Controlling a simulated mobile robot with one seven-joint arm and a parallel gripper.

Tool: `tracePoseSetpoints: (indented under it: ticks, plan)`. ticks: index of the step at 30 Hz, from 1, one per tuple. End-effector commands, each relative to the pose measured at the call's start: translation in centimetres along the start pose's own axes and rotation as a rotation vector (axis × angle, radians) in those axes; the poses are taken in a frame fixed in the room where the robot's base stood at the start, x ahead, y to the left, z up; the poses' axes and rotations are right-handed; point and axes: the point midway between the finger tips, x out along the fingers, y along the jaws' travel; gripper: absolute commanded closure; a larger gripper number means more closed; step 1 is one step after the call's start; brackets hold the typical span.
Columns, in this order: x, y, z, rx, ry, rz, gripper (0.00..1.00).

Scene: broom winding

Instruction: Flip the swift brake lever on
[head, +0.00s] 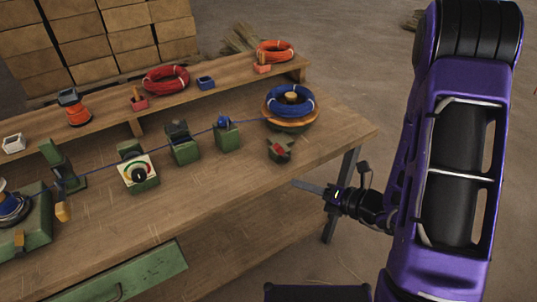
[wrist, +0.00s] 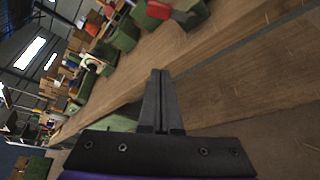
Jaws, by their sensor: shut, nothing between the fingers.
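The swift brake is a small green block with a red part (head: 280,150) on the right part of the bench, just in front of the swift. The swift carries a blue coil (head: 290,102) on a round wooden disc (head: 291,119). I cannot tell the lever's position at this size. In the wrist view the red part (wrist: 189,8) of the brake shows at the top edge, partly cut off. My gripper (head: 296,183) is shut and empty, near the bench's right front edge and apart from the brake. Its closed fingers (wrist: 160,78) point toward the bench in the wrist view.
A thread runs left from the swift past green stands (head: 184,145) and a dial (head: 139,173). A raised shelf (head: 215,89) behind holds red coils (head: 166,79) and small boxes. Bare bench top (head: 222,190) lies left of my gripper.

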Motion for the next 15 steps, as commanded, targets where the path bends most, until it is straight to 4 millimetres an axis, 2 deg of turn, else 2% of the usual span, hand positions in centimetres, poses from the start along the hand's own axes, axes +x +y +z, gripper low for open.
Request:
tracePoseSetpoints:
  ticks: [5,15]
  plan:
    - [-0.13,0.87,0.11,0.142,-0.087,0.064,1.0]
    - [-0.13,1.07,0.22,0.158,-0.099,0.075,1.0]
